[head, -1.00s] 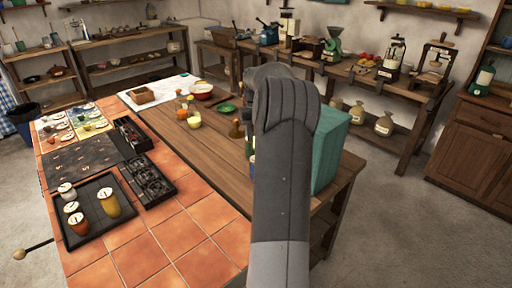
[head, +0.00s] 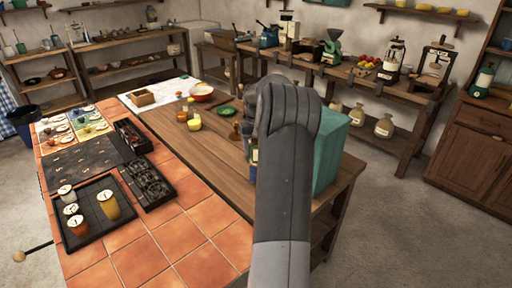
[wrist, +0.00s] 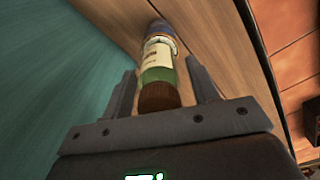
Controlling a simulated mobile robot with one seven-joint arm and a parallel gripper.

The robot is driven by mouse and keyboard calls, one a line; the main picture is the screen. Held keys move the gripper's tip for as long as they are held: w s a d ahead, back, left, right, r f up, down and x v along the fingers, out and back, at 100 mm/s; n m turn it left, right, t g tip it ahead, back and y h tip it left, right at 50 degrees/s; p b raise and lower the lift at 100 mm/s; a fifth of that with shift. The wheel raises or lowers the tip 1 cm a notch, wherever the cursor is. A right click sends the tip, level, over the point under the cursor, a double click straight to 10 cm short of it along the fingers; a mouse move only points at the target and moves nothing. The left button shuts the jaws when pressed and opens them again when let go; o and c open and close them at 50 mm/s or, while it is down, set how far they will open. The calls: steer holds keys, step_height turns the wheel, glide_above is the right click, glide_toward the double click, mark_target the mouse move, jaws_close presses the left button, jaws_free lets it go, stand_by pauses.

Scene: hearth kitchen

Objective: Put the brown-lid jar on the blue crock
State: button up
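The brown-lid jar (wrist: 158,97) is in the wrist view, with its brown lid nearest the camera and a green body with a cream label beyond. A blue part, which looks like the blue crock (wrist: 160,27), shows beyond the label in line with the jar; whether they touch I cannot tell. My gripper (wrist: 161,70) is open, one finger on each side of the jar with gaps beside the lid. In the head view my arm hides most of this spot; a strip of blue crock (head: 254,157) shows at its left edge.
A large teal box (head: 334,150) stands close beside the jar. A green plate (head: 227,111), small jars (head: 194,122) and a red bowl (head: 202,94) are farther back on the table.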

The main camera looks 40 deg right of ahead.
steer(key=shift+o, duration=0.3)
step_height(320, 180, up, 12)
steer(key=shift+r, duration=0.15)
steer(key=shift+a+r, duration=0.15)
steer(key=shift+a, duration=0.05)
steer(key=s+a+r+n+t+h, duration=0.1)
steer(key=s+a+r, duration=0.15)
steer(key=a, duration=0.55)
steer(key=s+a+r+n, duration=0.1)
steer(key=a+r, duration=0.2)
steer(key=a, duration=0.6)
steer(key=s+a+r+n+t+h, duration=0.1)
steer(key=s+a+r, duration=0.15)
steer(key=a, duration=0.55)
steer(key=s+a+f+n+t+y, duration=0.1)
steer(key=s+a+f, duration=0.2)
steer(key=s+a, duration=0.5)
steer(key=s+a+f+n+t+y, duration=0.1)
steer(key=s+a+f+t, duration=0.1)
steer(key=s+a, duration=0.7)
steer(key=s+f, duration=0.1)
steer(key=s, duration=0.2)
steer(key=shift+a+t, duration=0.3)
steer(key=shift+f, duration=0.1)
